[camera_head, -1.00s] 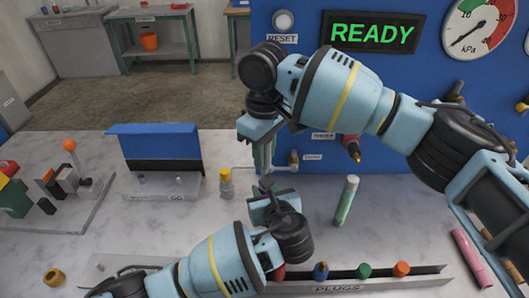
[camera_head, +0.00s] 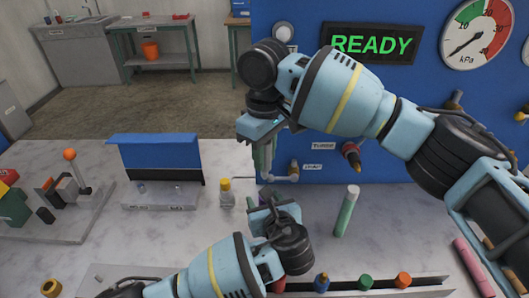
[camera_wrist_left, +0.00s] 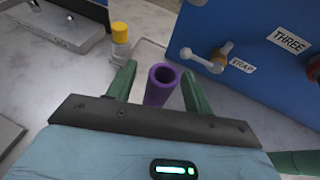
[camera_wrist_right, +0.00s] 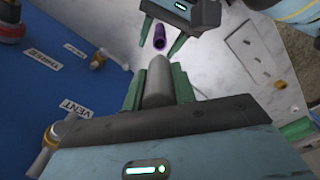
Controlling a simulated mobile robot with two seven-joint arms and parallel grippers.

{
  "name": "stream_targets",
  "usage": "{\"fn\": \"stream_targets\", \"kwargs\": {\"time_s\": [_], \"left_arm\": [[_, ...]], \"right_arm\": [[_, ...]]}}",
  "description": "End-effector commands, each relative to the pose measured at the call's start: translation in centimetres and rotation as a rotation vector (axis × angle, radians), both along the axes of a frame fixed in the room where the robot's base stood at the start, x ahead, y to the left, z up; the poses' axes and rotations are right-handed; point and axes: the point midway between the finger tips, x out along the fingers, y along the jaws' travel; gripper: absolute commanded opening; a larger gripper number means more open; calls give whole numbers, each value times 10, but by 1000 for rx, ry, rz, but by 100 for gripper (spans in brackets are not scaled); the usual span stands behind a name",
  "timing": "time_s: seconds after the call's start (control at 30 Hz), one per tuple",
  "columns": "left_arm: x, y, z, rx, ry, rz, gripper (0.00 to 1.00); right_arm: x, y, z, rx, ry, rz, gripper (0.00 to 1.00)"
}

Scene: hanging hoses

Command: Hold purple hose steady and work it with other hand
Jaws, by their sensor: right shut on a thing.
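The purple hose (camera_wrist_left: 161,84) shows its open end between the fingers of my left gripper (camera_wrist_left: 158,82) in the left wrist view. A gap shows on its left side; the right finger is close to it. In the right wrist view the purple hose (camera_wrist_right: 160,37) stands between the left gripper's spread fingers (camera_wrist_right: 160,36). My right gripper (camera_wrist_right: 158,88) is shut on a grey cylinder (camera_wrist_right: 158,82), whose end points toward the hose, apart from it. In the head view the right gripper (camera_head: 263,158) is above the left gripper (camera_head: 268,195); the hose is not clearly visible there.
A blue panel (camera_head: 400,165) with labelled fittings stands close behind the grippers. A plug rail (camera_head: 440,284) with coloured plugs lies in front. A blue-backed stand (camera_head: 155,155) is at left.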

Motion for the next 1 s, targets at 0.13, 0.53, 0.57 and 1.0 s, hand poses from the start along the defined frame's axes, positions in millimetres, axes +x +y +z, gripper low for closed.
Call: {"fn": "stream_targets", "kwargs": {"time_s": [0.13, 0.53, 0.57, 1.0], "left_arm": [[0, 0, 0, 0, -1, 0, 52], [-46, -15, 20, -4, 0, -5, 52], [-52, -17, 22, -4, 0, -3, 52], [-104, -32, 45, 0, 0, -1, 52]], "right_arm": [[0, 0, 0, 0, 0, 0, 2], [0, 0, 0, 1, -1, 0, 2], [0, 0, 0, 1, -1, 0, 2], [0, 0, 0, 1, -1, 0, 2]]}}
